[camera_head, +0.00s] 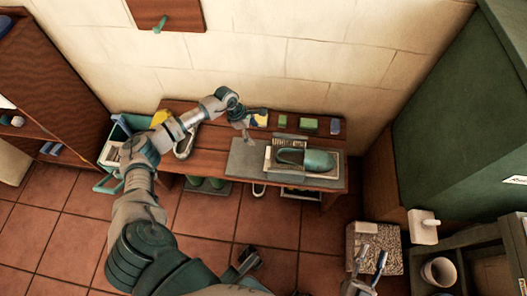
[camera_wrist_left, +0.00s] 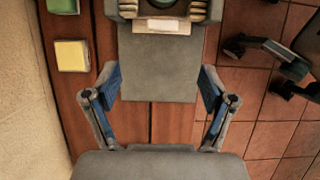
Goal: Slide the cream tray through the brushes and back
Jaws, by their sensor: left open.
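The cream tray (camera_head: 268,160) carries a green clog (camera_head: 318,160) on the grey slab of the bench in the head view. A small cream front part of the tray (camera_wrist_left: 161,27) shows near the top of the left wrist view. Brushes (camera_wrist_left: 198,11) flank it on both sides there; bristles (camera_head: 289,142) also show behind the clog in the head view. My left gripper (camera_head: 246,132) is open and empty above the slab's left part, apart from the tray. Its spread fingers (camera_wrist_left: 161,103) show in the left wrist view. My right gripper (camera_head: 371,262) is open and empty at lower right.
The grey slab (camera_head: 243,160) is bare left of the tray. Green blocks (camera_head: 308,124) and a yellow-topped block (camera_wrist_left: 71,55) lie along the wall side. A teal crate (camera_head: 112,150) stands left, a green cabinet (camera_head: 450,110) right. A speckled block (camera_head: 375,240) is near my right gripper.

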